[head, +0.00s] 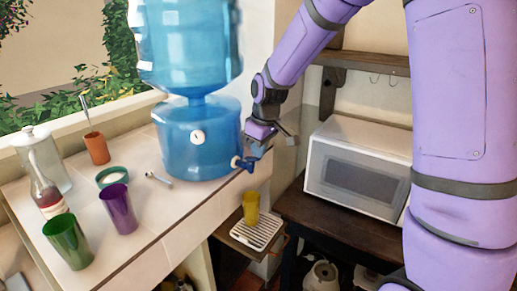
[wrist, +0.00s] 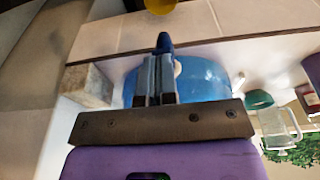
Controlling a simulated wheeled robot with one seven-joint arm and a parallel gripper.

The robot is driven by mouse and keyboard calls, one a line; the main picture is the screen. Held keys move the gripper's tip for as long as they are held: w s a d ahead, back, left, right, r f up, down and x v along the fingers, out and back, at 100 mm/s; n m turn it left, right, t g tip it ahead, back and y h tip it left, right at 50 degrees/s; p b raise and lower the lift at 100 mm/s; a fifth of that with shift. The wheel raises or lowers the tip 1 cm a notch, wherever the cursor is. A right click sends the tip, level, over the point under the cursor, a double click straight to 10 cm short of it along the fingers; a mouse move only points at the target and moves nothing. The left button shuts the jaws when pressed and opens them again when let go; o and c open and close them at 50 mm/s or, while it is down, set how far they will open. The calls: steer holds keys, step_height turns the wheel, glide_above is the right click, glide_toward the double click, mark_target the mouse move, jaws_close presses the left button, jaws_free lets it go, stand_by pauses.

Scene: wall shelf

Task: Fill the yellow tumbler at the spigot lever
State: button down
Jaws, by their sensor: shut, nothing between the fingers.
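The yellow tumbler (head: 250,208) stands upright on a white slatted drip tray (head: 268,238), below the blue spigot (head: 244,163) of the water dispenser (head: 191,140). Its edge also shows at the top of the wrist view (wrist: 160,5). My gripper (head: 262,150) is shut and empty, right at the spigot. In the wrist view the closed fingers (wrist: 159,62) line up with the blue spigot lever (wrist: 164,42) just beyond their tips; I cannot tell whether they touch. No water stream is visible, and the inside of the tumbler cannot be made out.
A purple cup (head: 119,209), a green cup (head: 68,242), a bottle (head: 47,196), a glass pitcher (head: 41,155) and an orange pot (head: 97,148) stand on the tiled counter left. A white microwave (head: 357,168) sits on a dark table right, under a wooden shelf (head: 372,62).

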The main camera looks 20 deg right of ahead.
steer(key=shift+s+d+f, duration=0.2)
steer(key=shift+s+f, duration=0.1)
steer(key=shift+f, duration=0.1)
stand_by(0.5)
steer(key=shift+s+d+f, duration=0.15)
steer(key=shift+s+f, duration=0.05)
steer(key=shift+f, duration=0.2)
steer(key=shift+s+d+f, duration=0.1)
steer(key=shift+s+f, duration=0.05)
steer(key=shift+f, duration=0.25)
steer(key=shift+r, duration=0.15)
stand_by(4.1)
steer(key=shift+r, duration=0.65)
step_height(320, 180, up, 14)
steer(key=s, duration=0.1)
steer(key=shift+d+f, duration=0.15)
steer(key=shift+d, duration=0.2)
stand_by(0.3)
